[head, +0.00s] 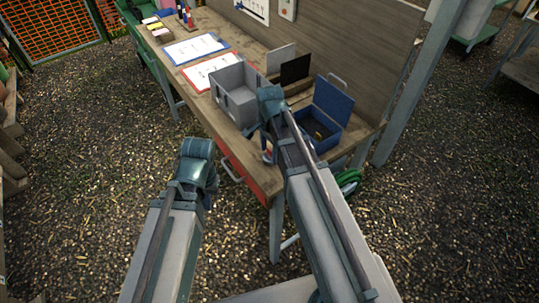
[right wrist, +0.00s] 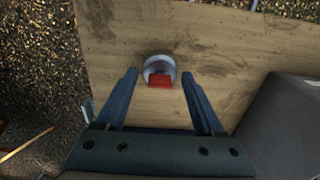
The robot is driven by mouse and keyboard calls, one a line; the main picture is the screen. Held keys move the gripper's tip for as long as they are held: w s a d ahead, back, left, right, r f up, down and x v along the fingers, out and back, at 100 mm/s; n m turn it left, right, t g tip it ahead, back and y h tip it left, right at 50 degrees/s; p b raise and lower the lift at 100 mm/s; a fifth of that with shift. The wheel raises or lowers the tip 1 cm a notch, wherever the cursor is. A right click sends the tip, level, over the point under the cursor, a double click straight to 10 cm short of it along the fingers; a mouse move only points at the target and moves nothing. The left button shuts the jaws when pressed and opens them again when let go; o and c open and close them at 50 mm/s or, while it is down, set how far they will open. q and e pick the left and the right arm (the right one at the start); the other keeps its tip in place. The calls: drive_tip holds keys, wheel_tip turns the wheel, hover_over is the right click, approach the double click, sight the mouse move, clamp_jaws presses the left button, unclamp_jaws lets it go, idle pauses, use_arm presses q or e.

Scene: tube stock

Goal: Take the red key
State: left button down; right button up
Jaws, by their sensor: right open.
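A small red piece (right wrist: 159,80), which looks like the red key, shows in the right wrist view against a round grey metal part (right wrist: 160,66) on the wooden table. I cannot tell whether it sits in that part or lies on it. My right gripper (right wrist: 160,88) is open, with one finger on each side of the red piece and apart from it in the picture. In the head view a small red and pale spot (head: 268,156) shows at the table's front edge beside my right arm. My left gripper is hidden behind its own arm in the head view.
The wooden workbench (head: 240,128) holds a grey bin (head: 236,92), an open blue box (head: 330,105), and two clipboards (head: 196,48). A red drawer front (head: 245,172) is below its front edge. A blue-grey post (head: 415,85) stands to the right. Gravel ground lies in front.

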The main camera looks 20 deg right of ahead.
clamp_jaws()
idle(0.3)
